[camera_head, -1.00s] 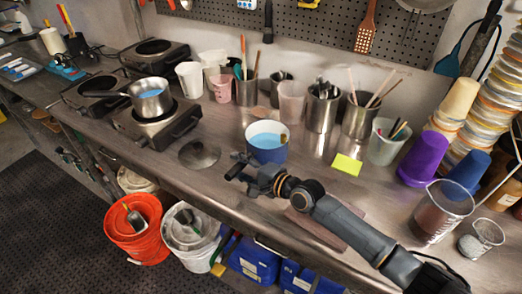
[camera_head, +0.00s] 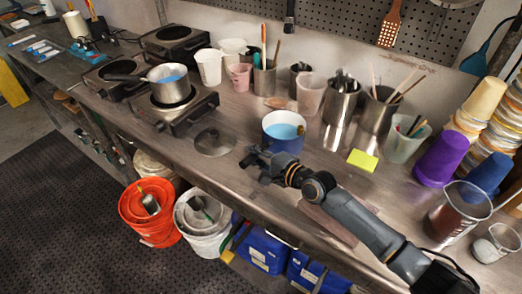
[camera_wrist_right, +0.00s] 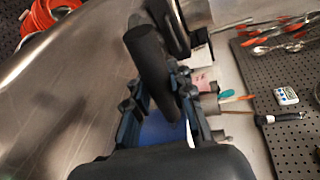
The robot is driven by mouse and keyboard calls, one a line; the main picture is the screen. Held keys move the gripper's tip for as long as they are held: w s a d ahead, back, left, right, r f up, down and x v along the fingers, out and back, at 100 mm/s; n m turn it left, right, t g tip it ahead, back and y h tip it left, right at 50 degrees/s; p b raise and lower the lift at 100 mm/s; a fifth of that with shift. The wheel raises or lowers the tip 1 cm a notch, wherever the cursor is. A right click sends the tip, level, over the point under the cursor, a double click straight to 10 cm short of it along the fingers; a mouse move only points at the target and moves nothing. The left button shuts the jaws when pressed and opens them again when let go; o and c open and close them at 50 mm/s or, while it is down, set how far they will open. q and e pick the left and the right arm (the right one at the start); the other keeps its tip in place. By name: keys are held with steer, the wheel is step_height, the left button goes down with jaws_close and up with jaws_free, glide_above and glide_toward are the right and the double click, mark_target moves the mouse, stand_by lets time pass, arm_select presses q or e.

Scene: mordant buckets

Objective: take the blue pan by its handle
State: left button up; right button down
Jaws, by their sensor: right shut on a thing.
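The blue pan (camera_head: 283,143) stands upright on the steel counter, with light blue liquid inside. My right gripper (camera_head: 255,160) is at its near left side in the head view. In the right wrist view the gripper (camera_wrist_right: 157,98) is shut on a black, rod-shaped handle (camera_wrist_right: 148,58), which passes between the two fingers. The blue pan wall (camera_wrist_right: 160,132) shows behind and below the fingers, partly hidden by them. My left gripper is not in view.
A round lid (camera_head: 215,141) lies left of the pan. Steel pots (camera_head: 340,105) with tools stand behind. A saucepan (camera_head: 168,82) sits on a hot plate. Buckets (camera_head: 147,208) stand below the counter edge.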

steer(key=shift+r, duration=0.35)
